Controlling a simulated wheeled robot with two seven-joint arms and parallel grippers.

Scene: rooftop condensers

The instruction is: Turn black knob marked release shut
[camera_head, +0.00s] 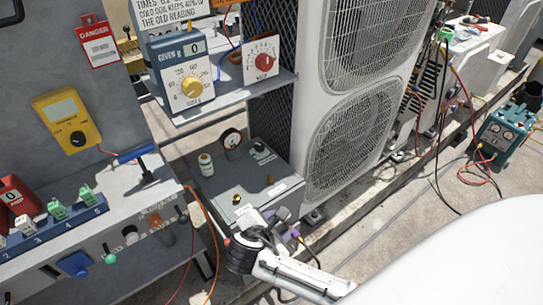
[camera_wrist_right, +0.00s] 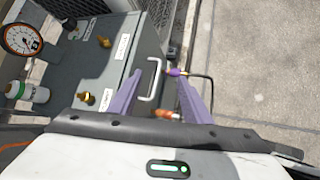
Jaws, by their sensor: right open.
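A grey box (camera_head: 215,189) stands below the shelf, left of the large fan unit. On its top, a small black knob or valve (camera_head: 258,146) sits at the back beside a white label; I cannot read the label, so I cannot confirm it says release. It also shows at upper left in the right wrist view (camera_wrist_right: 71,24). Two brass fittings sit nearer, one (camera_head: 236,199) at the front left and one (camera_head: 270,180) at the right. My right gripper (camera_head: 286,226) is open at the box's front right corner; in the wrist view its purple fingers (camera_wrist_right: 160,80) flank a metal handle (camera_wrist_right: 154,78). My left gripper is out of view.
A round gauge (camera_head: 232,138) and a white bottle (camera_head: 206,165) stand on the box. The shelf (camera_head: 230,105) with a blue dial box (camera_head: 181,68) overhangs its back left. The fan unit (camera_head: 350,140) closes off the right side. Cables hang near my right arm.

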